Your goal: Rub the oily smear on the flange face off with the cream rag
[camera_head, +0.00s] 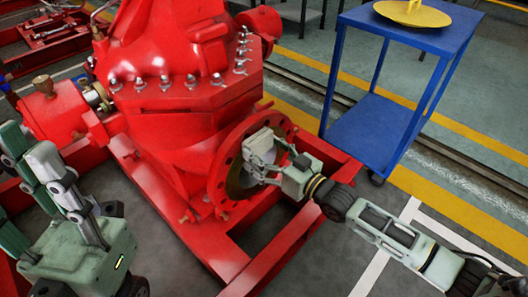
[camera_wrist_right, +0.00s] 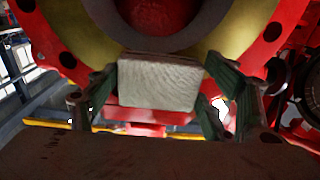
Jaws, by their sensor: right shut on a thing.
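The red flange (camera_head: 222,172) with bolt holes faces right on the pump's front. In the right wrist view its red rim (camera_wrist_right: 45,35) surrounds an olive-yellow band (camera_wrist_right: 235,40) and a grey inner ring. I cannot tell the oily smear apart from that band. My right gripper (camera_head: 262,158) is at the flange face, shut on the cream rag. The rag (camera_wrist_right: 158,85) shows as a pale folded pad between the fingertips, its top edge over the ring's lower part. I cannot tell whether it touches. My left gripper (camera_head: 30,152) is open and empty at the left, away from the flange.
The red pump casing (camera_head: 165,95) and its base frame (camera_head: 215,245) fill the middle. A blue trolley (camera_head: 370,130) stands to the right, with a yellow disc (camera_head: 412,12) on top. Grey floor is open at the lower right.

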